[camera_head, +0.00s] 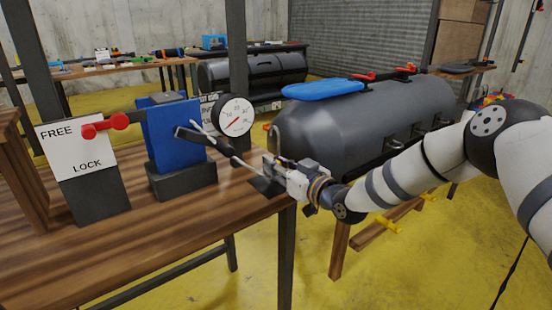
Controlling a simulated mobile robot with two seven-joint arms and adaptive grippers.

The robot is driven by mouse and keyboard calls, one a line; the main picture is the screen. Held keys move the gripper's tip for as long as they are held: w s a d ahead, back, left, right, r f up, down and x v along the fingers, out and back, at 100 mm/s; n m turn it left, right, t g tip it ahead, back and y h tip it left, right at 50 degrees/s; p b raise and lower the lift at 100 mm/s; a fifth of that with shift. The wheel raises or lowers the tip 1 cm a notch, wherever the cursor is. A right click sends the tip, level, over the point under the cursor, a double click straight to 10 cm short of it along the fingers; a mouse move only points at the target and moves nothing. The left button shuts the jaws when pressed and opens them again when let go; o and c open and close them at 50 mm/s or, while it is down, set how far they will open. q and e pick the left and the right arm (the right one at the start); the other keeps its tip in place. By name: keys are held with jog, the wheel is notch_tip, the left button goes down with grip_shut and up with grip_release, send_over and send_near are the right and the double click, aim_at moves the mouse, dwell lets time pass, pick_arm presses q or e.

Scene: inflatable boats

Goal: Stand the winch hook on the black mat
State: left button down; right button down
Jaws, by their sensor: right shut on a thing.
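The black mat (261,188) lies on the wooden table near its right front corner, partly hidden by my right gripper (267,165). This gripper comes in from the right, low over the mat, and is shut on the winch hook. The hook is small and largely hidden at the fingers, so I cannot tell whether it touches the mat or how upright it is. My left gripper is not in view.
On the table (160,250) stand a blue block (173,136) on a black base, a round gauge (235,116) and a FREE/LOCK sign (75,148) with a red lever. A large grey boat tube (350,130) lies behind my right arm. The table's front left is clear.

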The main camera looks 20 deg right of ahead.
jog(key=shift+f, duration=0.25)
jog(key=c, duration=1.3)
grip_release()
jog(key=shift+c, duration=0.2)
jog(key=shift+s, duration=0.1)
